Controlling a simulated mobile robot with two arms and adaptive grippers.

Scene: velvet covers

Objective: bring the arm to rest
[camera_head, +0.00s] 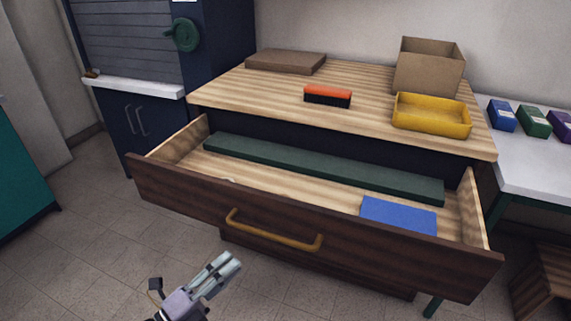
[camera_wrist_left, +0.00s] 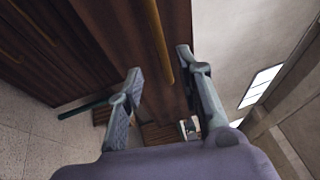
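My left gripper (camera_head: 228,267) is in front of the open drawer, below its brass handle (camera_head: 272,236) in the head view. The left wrist view shows its two fingers (camera_wrist_left: 160,65) apart with nothing held between them. The handle also shows in that view as a bar (camera_wrist_left: 158,40) behind the fingers, and I see no contact with it. The dark wood drawer (camera_head: 180,195) is pulled out. It holds a long dark green slab (camera_head: 320,166) and a blue flat block (camera_head: 398,216). A small pale thing is partly hidden behind the drawer front. My right gripper is not in view.
On the wooden top (camera_head: 250,95) are a brown flat box (camera_head: 286,62), a red-and-black brush (camera_head: 328,96), a yellow tray (camera_head: 431,129) and an open cardboard box (camera_head: 428,79). A white side table (camera_head: 535,175) stands right. Tiled floor (camera_head: 90,255) is clear at left.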

